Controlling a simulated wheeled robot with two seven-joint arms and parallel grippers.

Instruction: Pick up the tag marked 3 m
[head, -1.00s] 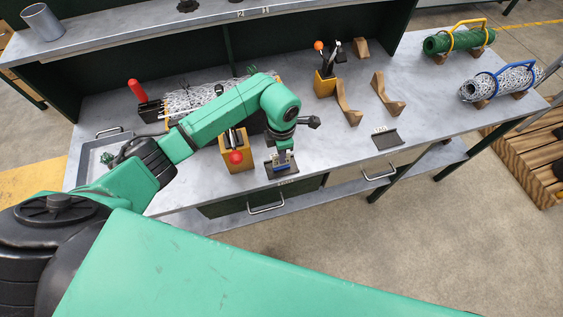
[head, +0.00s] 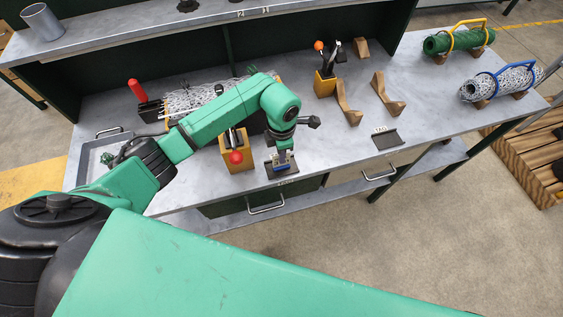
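My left gripper (head: 281,163) points down at the front edge of the grey workbench (head: 330,150), over a small dark holder (head: 275,168). Something blue and small shows between or just under its fingertips; no marking on it can be read. The fingers are too small to tell whether they are open or shut. Another dark holder (head: 387,139) with a small pale tag (head: 380,129) stands to the right on the bench; its marking is too small to read. My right gripper is not in view.
A yellow block with a red knob (head: 236,158) stands just left of my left gripper. Wooden cradles (head: 347,105) and an orange-knobbed clamp (head: 324,75) stand behind. Green (head: 458,40) and grey (head: 500,82) mesh rolls lie at the far right. A grey tray (head: 88,160) is at the left.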

